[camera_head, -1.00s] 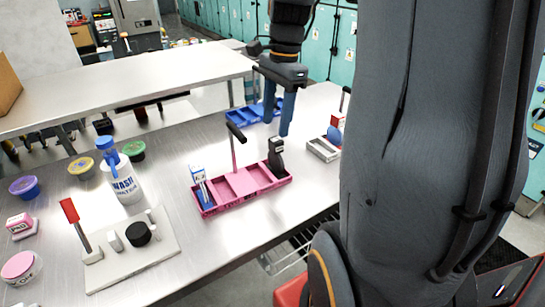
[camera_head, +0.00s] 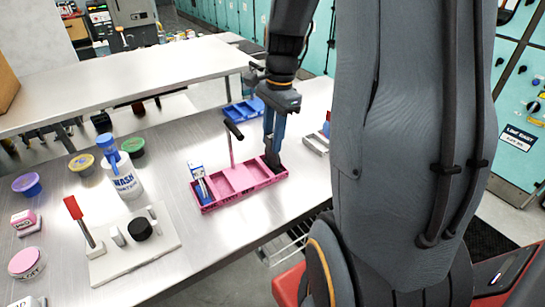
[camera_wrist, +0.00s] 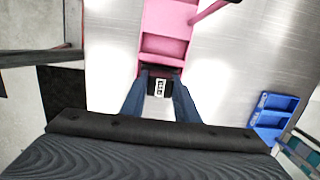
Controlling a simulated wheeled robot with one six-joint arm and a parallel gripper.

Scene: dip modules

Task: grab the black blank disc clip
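The black blank disc clip (camera_head: 272,160) stands in the right end compartment of the pink tray (camera_head: 240,194). In the wrist view the clip (camera_wrist: 158,87) shows its dark top with a white printed label. My gripper (camera_head: 273,148) is down over it, with its two blue fingers one on each side of the clip. The clip nearly fills the space between the fingertips (camera_wrist: 160,84) in the wrist view. I cannot tell whether the fingers press on it. The fingers and arm hide part of the clip in the head view.
A blue-and-white packet (camera_head: 199,182) stands at the tray's left end, and a black-topped pink T-handle (camera_head: 231,150) rises behind it. A blue tray (camera_head: 243,111) lies behind. A wash bottle (camera_head: 121,177) and a white board (camera_head: 125,262) are left.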

